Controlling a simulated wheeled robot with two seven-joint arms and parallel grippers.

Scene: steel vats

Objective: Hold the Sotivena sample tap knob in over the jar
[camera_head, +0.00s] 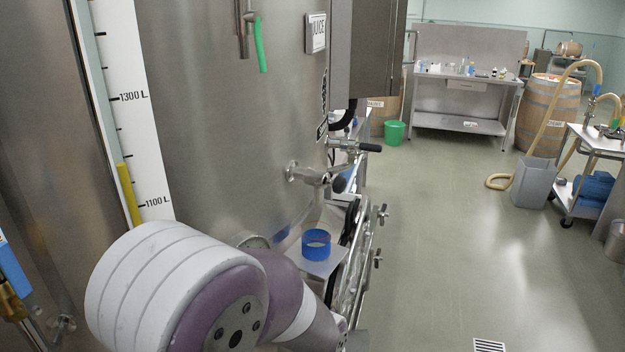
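A steel sample tap (315,178) sticks out to the right from the wall of the large steel vat (220,120). A dark rounded knob (340,184) is at its outer end. Below the tap, a short blue round piece (316,243) stands on a small grey shelf (322,266) beside the vat; it looks like the jar or its rim. No gripper touches the tap or the blue piece. One of my arms, white and purple, fills the lower left and hides part of the vat's foot. Neither gripper shows. A vertical name label (322,106) is too slanted to read.
A black-handled valve (368,148) sits just above and behind the tap. A black round-edged hatch with steel clamps (380,213) lies right of the shelf. The floor (440,230) to the right is open. A grey bin (534,183) and cart (590,180) stand farther right.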

